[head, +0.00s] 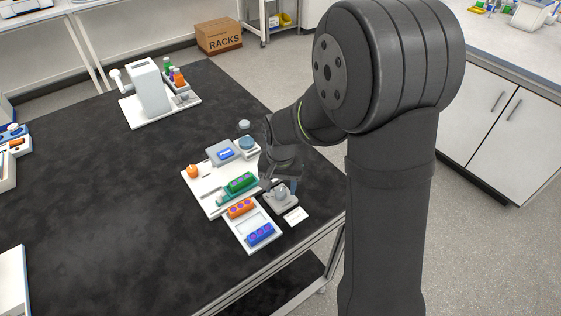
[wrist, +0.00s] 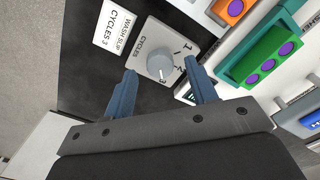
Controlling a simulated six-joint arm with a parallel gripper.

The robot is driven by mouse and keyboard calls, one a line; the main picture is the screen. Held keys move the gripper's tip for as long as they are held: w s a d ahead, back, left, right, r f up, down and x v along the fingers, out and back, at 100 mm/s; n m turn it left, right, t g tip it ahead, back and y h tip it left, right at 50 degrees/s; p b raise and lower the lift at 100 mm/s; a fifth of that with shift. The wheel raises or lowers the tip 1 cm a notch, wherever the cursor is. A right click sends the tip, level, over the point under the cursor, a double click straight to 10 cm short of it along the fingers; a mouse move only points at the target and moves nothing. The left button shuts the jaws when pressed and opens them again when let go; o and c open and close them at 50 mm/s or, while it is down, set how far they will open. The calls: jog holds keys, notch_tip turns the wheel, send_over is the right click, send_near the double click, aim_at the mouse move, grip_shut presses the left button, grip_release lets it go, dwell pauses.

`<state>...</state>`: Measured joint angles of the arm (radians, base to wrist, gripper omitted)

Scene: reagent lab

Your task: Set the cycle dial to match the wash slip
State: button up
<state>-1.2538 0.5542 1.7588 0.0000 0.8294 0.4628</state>
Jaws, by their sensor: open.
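I cannot tell for certain which number the knob points to. In the head view the dial (head: 281,194) sits at the right of the tray group. The wash slip (wrist: 114,28) is a white card reading "WASH SLIP CYCLES 3"; it lies beside the dial, and in the head view (head: 296,215) too. My gripper (wrist: 160,76) is open, with its blue fingers on either side of the knob and nothing clearly held.
A green rack (head: 240,183) with purple-topped items stands close beside the dial. An orange block (head: 240,208) and a blue block (head: 260,234) sit in a white tray nearby. A white device (head: 148,88) stands at the back.

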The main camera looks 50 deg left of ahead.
aim_at(281, 192)
notch_tip(281, 192, up, 16)
dwell(0.3)
jog(key=shift+f, duration=0.1)
dwell(0.4)
notch_tip(281, 192, down, 17)
jog(key=shift+f, duration=0.2)
dwell(0.4)
